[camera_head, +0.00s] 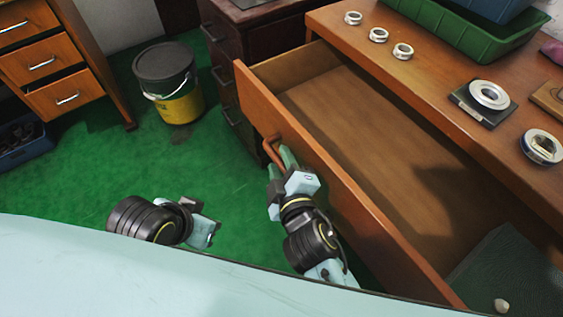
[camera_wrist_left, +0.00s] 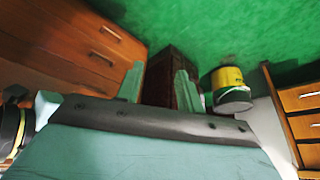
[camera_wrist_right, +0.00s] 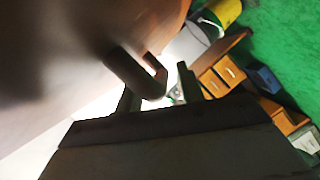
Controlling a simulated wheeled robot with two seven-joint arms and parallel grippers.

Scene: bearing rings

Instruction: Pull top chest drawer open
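The top chest drawer (camera_head: 380,150) stands well out of the wooden chest, its inside showing. Its front panel (camera_head: 335,195) faces lower left and has a brown handle (camera_head: 270,150). My right gripper (camera_head: 287,160) is at this handle. In the right wrist view its two fingers (camera_wrist_right: 160,93) are apart, with the dark handle (camera_wrist_right: 135,75) just ahead of and partly between them; I cannot tell whether they touch it. My left gripper (camera_head: 210,232) is low over the green floor, away from the drawer. Its fingers (camera_wrist_left: 160,85) are apart and empty in the left wrist view.
On the chest top are several bearing rings (camera_head: 379,35), a dark pad with a ring (camera_head: 484,100) and a green crate (camera_head: 470,30). A green cloth-like sheet (camera_head: 510,270) lies in the drawer. A yellow-black bucket (camera_head: 170,85) and another drawer cabinet (camera_head: 50,60) stand on the floor.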

